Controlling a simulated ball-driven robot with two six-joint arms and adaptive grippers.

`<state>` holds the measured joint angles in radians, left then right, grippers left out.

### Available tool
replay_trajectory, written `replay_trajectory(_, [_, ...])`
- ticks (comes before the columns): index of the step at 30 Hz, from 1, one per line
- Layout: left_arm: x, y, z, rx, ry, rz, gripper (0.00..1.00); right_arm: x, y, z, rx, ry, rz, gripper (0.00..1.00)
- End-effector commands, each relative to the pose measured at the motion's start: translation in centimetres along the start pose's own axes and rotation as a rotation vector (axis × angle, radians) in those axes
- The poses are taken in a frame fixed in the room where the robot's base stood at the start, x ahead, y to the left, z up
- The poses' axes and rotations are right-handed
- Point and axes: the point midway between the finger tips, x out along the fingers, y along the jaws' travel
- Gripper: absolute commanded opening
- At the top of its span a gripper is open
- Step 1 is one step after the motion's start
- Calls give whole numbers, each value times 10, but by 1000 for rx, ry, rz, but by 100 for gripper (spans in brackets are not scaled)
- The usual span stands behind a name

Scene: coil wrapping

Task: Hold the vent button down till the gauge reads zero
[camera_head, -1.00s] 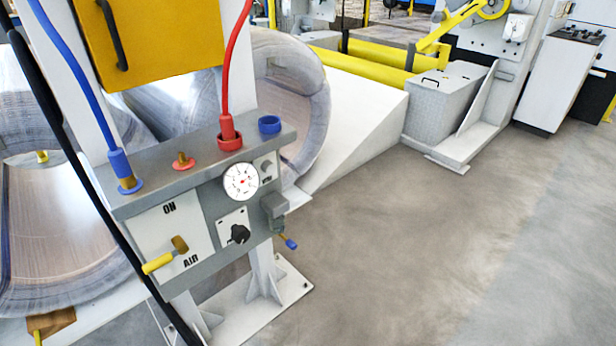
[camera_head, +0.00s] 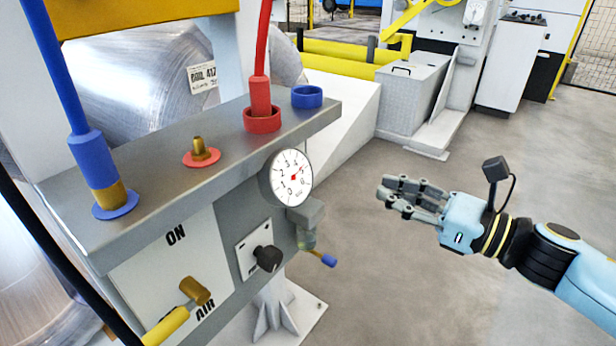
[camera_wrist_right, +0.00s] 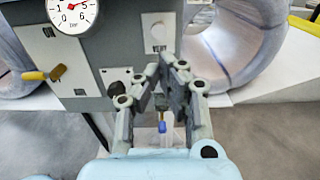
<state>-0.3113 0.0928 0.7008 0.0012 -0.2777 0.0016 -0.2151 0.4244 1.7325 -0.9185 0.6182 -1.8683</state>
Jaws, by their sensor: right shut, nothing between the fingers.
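The pressure gauge (camera_head: 286,178) is a round white dial on the grey panel (camera_head: 222,215); its red needle points right, near 5, well off zero. The gauge is partly cut off at the top of the right wrist view (camera_wrist_right: 72,10). Below it a black knob (camera_head: 267,258) sits on a small white plate. A pale round button (camera_wrist_right: 158,31) on another plate shows in the right wrist view; I cannot read a vent label on either. My right gripper (camera_head: 384,192) is shut and empty, right of the panel and apart from it. My left gripper is out of view.
A blue-tipped valve (camera_head: 326,260) sticks out at the panel's lower right. A yellow-handled ON/AIR lever (camera_head: 170,322) is at lower left. Red hose (camera_head: 262,60) and blue hose (camera_head: 65,75) rise from the top. The floor right of the panel is clear.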

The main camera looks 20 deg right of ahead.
Motion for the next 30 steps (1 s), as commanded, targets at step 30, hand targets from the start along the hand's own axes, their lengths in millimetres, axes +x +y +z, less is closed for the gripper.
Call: replay_trajectory(30, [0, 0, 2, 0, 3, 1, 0, 95, -2, -4, 4, -2, -3, 0])
